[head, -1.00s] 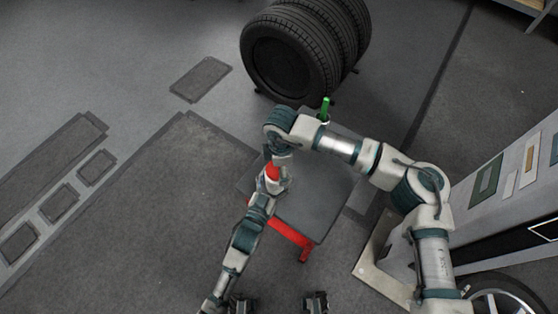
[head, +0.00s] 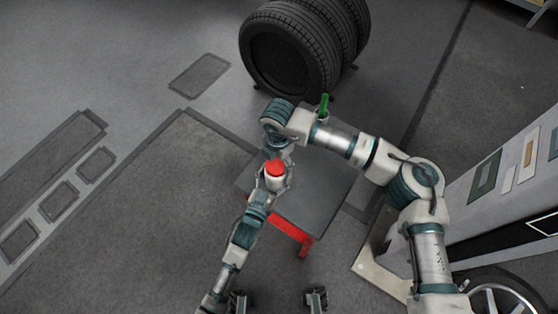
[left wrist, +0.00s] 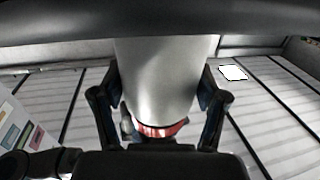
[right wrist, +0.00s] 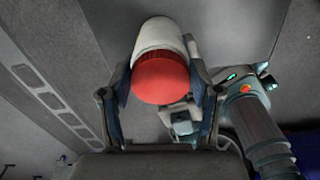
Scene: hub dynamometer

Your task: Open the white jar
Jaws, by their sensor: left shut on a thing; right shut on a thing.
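The white jar (head: 274,184) with a red lid (head: 275,168) is held in the air above the small grey table. My left gripper (left wrist: 160,118) is shut on the jar's body, which fills the middle of the left wrist view. A red band of the lid shows low between its fingers. My right gripper (right wrist: 160,100) reaches the jar from above and is shut on the red lid, whose round top faces the right wrist camera. The white body (right wrist: 160,35) shows directly behind the lid, with no gap that I can see. The exact finger contacts are partly hidden.
The grey table (head: 318,195) with red legs is below my arms. Stacked tyres (head: 290,50) are at the back. A white machine (head: 490,205) is on the right. The floor at left is mostly clear.

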